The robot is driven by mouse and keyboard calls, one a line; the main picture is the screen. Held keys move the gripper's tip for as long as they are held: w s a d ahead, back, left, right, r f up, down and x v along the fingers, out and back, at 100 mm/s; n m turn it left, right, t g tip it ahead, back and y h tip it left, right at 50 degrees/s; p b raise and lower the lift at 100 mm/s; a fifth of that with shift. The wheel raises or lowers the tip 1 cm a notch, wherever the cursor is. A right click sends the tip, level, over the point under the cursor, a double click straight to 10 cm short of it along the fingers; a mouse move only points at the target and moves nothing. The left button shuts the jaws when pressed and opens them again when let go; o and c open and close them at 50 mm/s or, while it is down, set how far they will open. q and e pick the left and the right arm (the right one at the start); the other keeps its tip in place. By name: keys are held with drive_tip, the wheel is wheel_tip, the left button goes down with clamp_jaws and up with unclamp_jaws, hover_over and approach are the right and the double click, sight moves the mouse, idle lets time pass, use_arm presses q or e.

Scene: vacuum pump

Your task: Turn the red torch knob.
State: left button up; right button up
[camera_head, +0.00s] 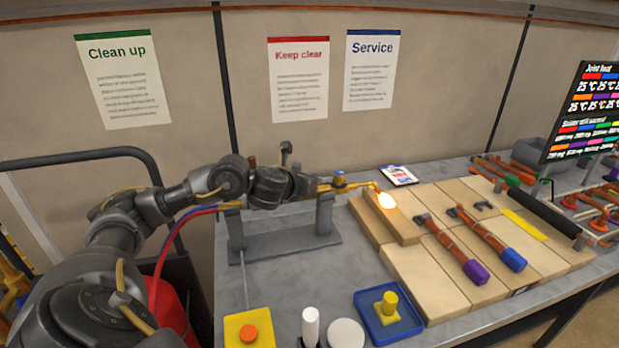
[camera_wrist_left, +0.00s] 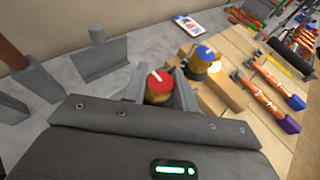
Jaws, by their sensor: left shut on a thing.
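The brass torch (camera_head: 350,185) rests on a grey stand (camera_head: 326,215) at the back of the bench, with a bright flame (camera_head: 386,201) at its tip. Its blue knob (camera_head: 339,176) shows on top, and also in the left wrist view (camera_wrist_left: 204,52). The red knob (camera_wrist_left: 158,82), with a white mark on its top, sits between the fingers of my left gripper (camera_wrist_left: 160,95) in the left wrist view. My left gripper is shut on it, one finger on each side. In the head view my left gripper (camera_head: 300,186) hides the red knob. My right gripper is not in view.
Pale bricks (camera_head: 440,270) carry copper pipes with purple and blue ends, right of the flame. In front are a yellow block with an orange button (camera_head: 248,333), a white cylinder (camera_head: 310,326) and a blue tray (camera_head: 372,327).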

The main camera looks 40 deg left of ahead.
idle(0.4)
use_arm(q)
drive_tip(key=o, duration=1)
drive_tip(key=p+v, duration=0.3)
drive_tip(key=v, duration=0.7)
drive_tip(key=shift+s+d+r, duration=0.15)
drive_tip(key=shift+s+r, duration=0.05)
drive_tip(key=shift+s, duration=0.15)
